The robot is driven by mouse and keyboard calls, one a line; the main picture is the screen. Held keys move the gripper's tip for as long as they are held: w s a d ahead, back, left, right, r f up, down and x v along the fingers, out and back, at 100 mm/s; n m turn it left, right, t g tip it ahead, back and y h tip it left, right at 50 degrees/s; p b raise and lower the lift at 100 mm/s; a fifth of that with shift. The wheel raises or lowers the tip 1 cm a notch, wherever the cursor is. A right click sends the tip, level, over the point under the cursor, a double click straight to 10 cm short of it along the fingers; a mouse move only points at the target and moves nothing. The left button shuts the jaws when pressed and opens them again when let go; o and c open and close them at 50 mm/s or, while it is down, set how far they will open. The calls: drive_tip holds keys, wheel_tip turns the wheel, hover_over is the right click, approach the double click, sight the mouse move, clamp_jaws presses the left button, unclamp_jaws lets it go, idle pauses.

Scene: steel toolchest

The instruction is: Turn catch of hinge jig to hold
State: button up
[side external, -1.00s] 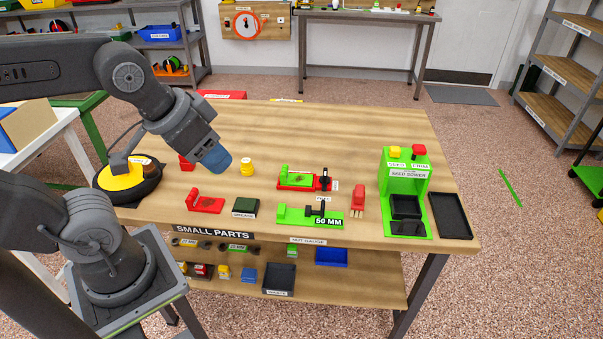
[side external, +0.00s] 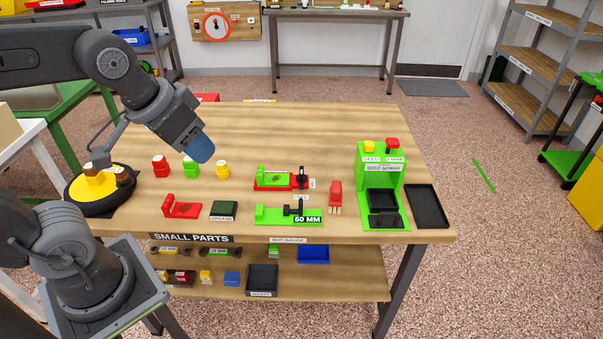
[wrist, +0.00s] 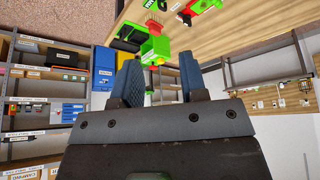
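Two low jigs with black levers lie on the bench; I cannot read which one is the hinge jig. One has a red base (side external: 268,187), a green block on it and an upright black lever (side external: 301,178) at its right end. My gripper (side external: 202,152) is above the bench, left of both jigs and touching neither. In the wrist view its two blue fingers (wrist: 162,80) stand apart with nothing between them.
A green seed sower (side external: 364,156) and a black tray (side external: 427,206) stand at the right. Red, green and yellow stacked pieces (side external: 191,167) stand near my gripper. The back is clear.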

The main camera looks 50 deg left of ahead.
drive_tip(key=w+a+r+n+g, duration=0.1)
drive_tip(key=w+a+n, duration=0.1)
drive_tip(key=w, duration=0.8)
drive_tip(key=n+g, duration=0.4)
drive_tip(key=n, duration=0.2)
hover_over(302, 170)
wheel_tip(302, 170, down, 16)
wheel_tip(302, 170, down, 14)
drive_tip(key=shift+a+r, duration=0.1)
drive_tip(key=shift+r, duration=0.05)
drive_tip(key=shift+c, duration=0.4)
clamp_jaws()
